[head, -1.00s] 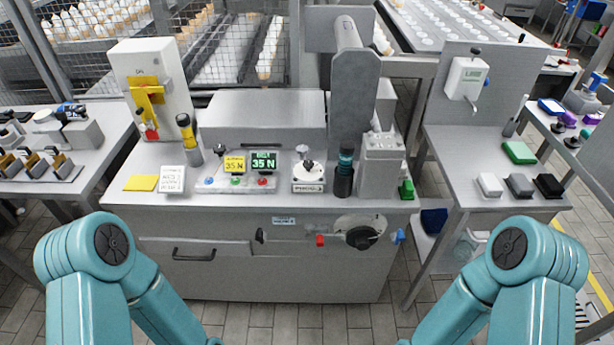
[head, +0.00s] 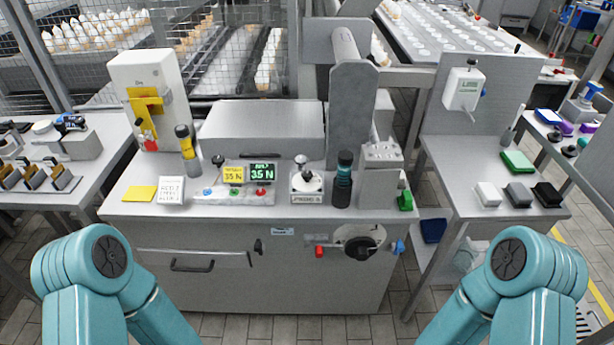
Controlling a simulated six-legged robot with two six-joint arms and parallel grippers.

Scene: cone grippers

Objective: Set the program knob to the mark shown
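A black knob (head: 361,247) on a pale round dial sits on the cabinet's front panel, right of centre. A red piece (head: 319,251) is to its left and a blue piece (head: 398,247) to its right. The dial's marks are too small to read. On the cabinet top, a yellow display (head: 233,174) and a green-lit display (head: 263,172) both appear to read 35 N.
The grey cabinet (head: 270,265) has a drawer handle (head: 192,266) and a small black lever (head: 258,247) on its front. Tiled floor shows in front.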

